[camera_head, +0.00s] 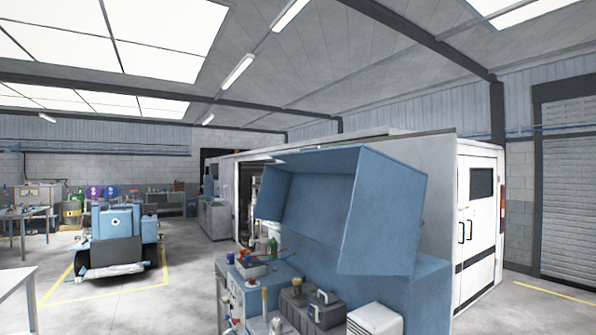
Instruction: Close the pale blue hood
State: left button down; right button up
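The pale blue hood (385,215) stands raised and open at the centre right. It is a large box-like cover whose hollow underside faces left and toward me. Below it is a blue cabinet or bench (428,295), with equipment on its top. The hood's far side and its hinges are hidden or too small to tell. Neither of my grippers is in view, so no contact with the hood shows.
Under the hood stand a grey machine (305,308), a white ribbed box (374,319) and small bottles and tools. A white van-like body (476,215) is behind. Open floor (180,290) lies left; a pale table (14,283) is at the left edge.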

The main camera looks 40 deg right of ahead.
aim_at(363, 202)
jog(key=i+z, duration=0.35)
jog(key=i, duration=0.15)
jog(key=i+j+z, duration=0.1)
jog(key=i+z, duration=0.2)
jog(key=i, duration=0.25)
jog(key=i+j+z, duration=0.2)
jog(key=i+z, duration=0.15)
jog(key=i, duration=0.15)
jog(key=i+j+z, duration=0.25)
jog(key=z, duration=0.15)
jog(key=i+j+z, duration=0.85)
jog(key=j+z, duration=0.3)
jog(key=j, duration=0.15)
jog(key=i+j+z, duration=0.2)
jog(key=j, duration=0.35)
jog(key=j+z, duration=0.2)
jog(key=j, duration=0.35)
jog(key=k, duration=0.05)
